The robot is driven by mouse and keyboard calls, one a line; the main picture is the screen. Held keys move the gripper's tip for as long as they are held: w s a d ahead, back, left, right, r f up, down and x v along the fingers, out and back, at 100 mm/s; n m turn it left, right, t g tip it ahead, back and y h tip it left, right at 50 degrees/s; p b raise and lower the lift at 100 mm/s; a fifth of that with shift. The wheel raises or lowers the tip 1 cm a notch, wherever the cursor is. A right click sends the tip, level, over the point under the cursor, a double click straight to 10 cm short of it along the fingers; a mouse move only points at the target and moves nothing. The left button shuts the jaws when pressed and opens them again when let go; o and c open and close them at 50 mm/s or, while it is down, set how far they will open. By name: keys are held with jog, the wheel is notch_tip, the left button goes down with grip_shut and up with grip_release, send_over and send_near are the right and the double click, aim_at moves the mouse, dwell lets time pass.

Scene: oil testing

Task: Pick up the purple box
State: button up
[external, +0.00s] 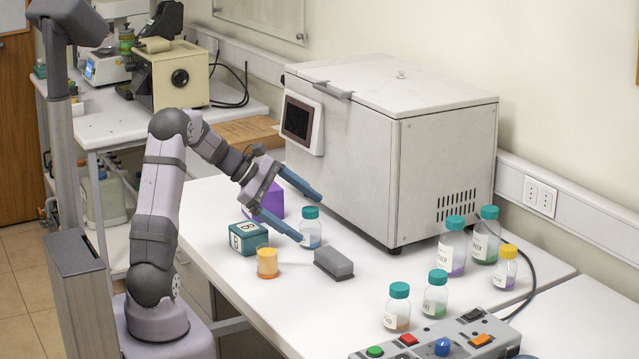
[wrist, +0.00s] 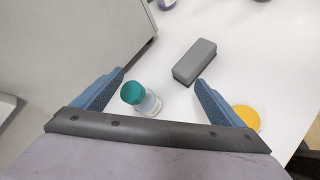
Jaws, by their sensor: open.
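The purple box (external: 272,200) stands on the white table in the external view, behind my gripper and left of the large white machine. My gripper partly hides it. My gripper (external: 312,213) is open and empty, its blue fingers spread wide and pointing right, above the table. In the wrist view, my gripper (wrist: 160,80) has a teal-capped bottle (wrist: 140,97) below and between its fingers, not held. The purple box does not show in the wrist view.
A teal box (external: 248,237), an orange-yellow container (external: 267,263), a teal-capped bottle (external: 310,228) and a grey block (external: 333,263) stand near my gripper. The white machine (external: 440,150) rises behind. Several bottles and a button panel (external: 445,340) are at right.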

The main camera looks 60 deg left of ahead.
jog(key=s+a+r+n+t+y+b, duration=0.1)
jog(key=s+a+n+t+y+b, duration=0.3)
jog(key=a, duration=0.9)
jog(key=s+a+n+t+b, duration=0.1)
jog(key=a+n+t+b, duration=0.35)
jog(key=a, duration=0.85)
jog(key=n+p, duration=0.3)
send_near(274, 202)
jog(key=shift+t, duration=0.35)
jog(key=a, duration=0.1)
jog(key=w+a, duration=0.1)
jog(key=a, duration=0.1)
jog(key=a+f, duration=0.1)
jog(key=shift+w+a, duration=0.15)
jog(key=shift+a, duration=0.1)
jog(key=shift+w, duration=0.65)
jog(key=shift+w+d, duration=0.1)
jog(key=shift+w, duration=0.05)
jog(key=shift+w+d+p, duration=0.15)
jog(key=shift+w+p, duration=0.15)
jog(key=shift+w, duration=1.2)
jog(key=shift+w+d+p, duration=0.15)
jog(key=shift+w+p, duration=0.1)
jog(key=shift+w, duration=1.2)
jog(key=shift+c, duration=0.7)
